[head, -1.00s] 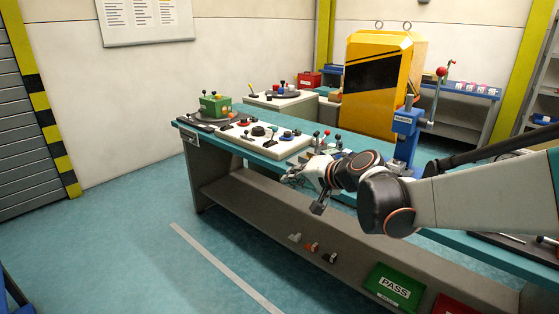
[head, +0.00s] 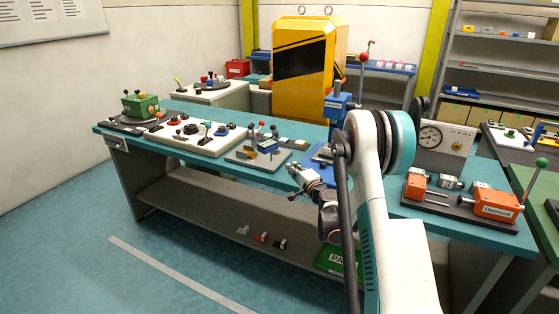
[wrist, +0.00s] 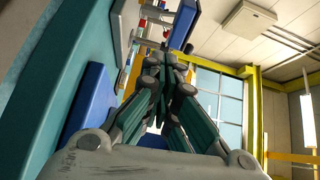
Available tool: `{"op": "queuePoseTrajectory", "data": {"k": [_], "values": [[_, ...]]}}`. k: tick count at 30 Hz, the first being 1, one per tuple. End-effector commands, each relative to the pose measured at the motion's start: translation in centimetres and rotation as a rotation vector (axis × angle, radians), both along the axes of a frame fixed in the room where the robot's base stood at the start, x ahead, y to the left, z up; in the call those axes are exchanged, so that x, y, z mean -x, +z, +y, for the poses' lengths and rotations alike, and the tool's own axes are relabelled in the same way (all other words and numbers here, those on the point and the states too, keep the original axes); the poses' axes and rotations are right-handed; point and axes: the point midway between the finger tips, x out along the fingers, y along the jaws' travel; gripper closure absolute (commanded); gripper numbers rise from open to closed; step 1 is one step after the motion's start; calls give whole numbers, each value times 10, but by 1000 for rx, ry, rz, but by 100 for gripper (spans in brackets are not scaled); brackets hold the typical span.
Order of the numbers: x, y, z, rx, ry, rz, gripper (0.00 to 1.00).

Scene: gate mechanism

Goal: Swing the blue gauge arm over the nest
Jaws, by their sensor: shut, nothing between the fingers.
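On the teal bench (head: 400,212), a grey fixture plate (head: 243,158) carries a small blue part (head: 268,146) and upright knobbed levers; the blue part may be the gauge arm, but it is too small to tell. I cannot pick out the nest. My gripper (head: 294,178) is at the bench's front edge, to the right of and nearer than that plate, apart from it. In the wrist view its fingers (wrist: 166,58) are closed together with nothing between them. A blue block (wrist: 90,100) lies left of the fingers there.
A blue lever press (head: 338,106) with a red knob stands behind my gripper, partly hidden by my arm. A white control panel (head: 190,146) and green box (head: 140,105) are left. An orange-red fixture (head: 497,205) and dial gauge box (head: 440,140) are right. The floor ahead left is clear.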

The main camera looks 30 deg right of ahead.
Motion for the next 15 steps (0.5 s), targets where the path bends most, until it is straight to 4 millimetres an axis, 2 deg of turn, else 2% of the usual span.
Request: {"op": "queuePoseTrajectory", "data": {"k": [3,8,11,15], "values": [[3,-19,-20,-34,-39,-17,100],[3,-28,-30,-51,-59,-27,100],[-5,-29,-30,-52,-59,-28,100],[-26,-30,-31,-51,-57,-27,100]]}}
